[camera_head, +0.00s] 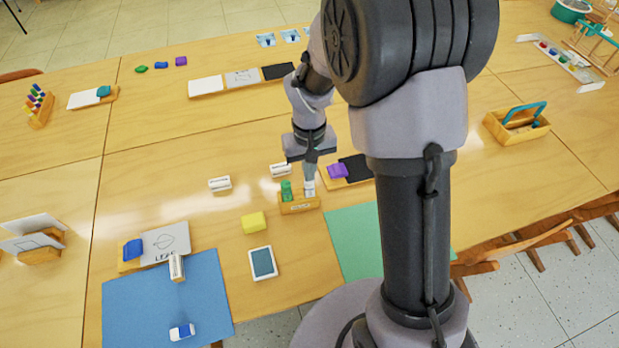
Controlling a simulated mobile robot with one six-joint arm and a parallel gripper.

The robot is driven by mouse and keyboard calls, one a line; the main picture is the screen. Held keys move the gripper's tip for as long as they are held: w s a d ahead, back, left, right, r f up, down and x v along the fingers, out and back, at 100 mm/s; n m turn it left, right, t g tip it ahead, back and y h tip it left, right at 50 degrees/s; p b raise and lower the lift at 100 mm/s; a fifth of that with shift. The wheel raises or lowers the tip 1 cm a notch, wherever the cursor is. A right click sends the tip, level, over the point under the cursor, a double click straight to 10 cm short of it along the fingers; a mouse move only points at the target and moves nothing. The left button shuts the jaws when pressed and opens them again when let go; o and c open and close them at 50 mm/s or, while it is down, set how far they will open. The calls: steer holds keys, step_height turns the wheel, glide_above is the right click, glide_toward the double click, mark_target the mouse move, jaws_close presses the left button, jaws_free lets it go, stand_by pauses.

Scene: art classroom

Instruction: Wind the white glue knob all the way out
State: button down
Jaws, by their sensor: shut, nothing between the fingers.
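A small wooden holder (299,206) stands on the table in the middle of the head view. A green knob or bottle (286,191) rises from its left side. A white piece, which looks like the glue knob (310,189), stands at its right side. My gripper (309,177) points down just above the white knob and overlaps it in the picture. It is shut with nothing held. I cannot tell whether the fingertips touch the knob's top, and the turn of the knob is too small to make out.
A white eraser-like block (280,170) and a dark board with a purple block (338,171) lie close behind the holder. A yellow block (253,223), a framed card (262,262) and a green mat (350,235) lie in front.

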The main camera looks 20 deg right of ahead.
steer(key=shift+f, duration=0.2)
steer(key=shift+r, duration=0.1)
steer(key=shift+r+p, duration=0.4)
steer(key=shift+r, duration=0.05)
steer(key=shift+c, duration=2)
jaws_free()
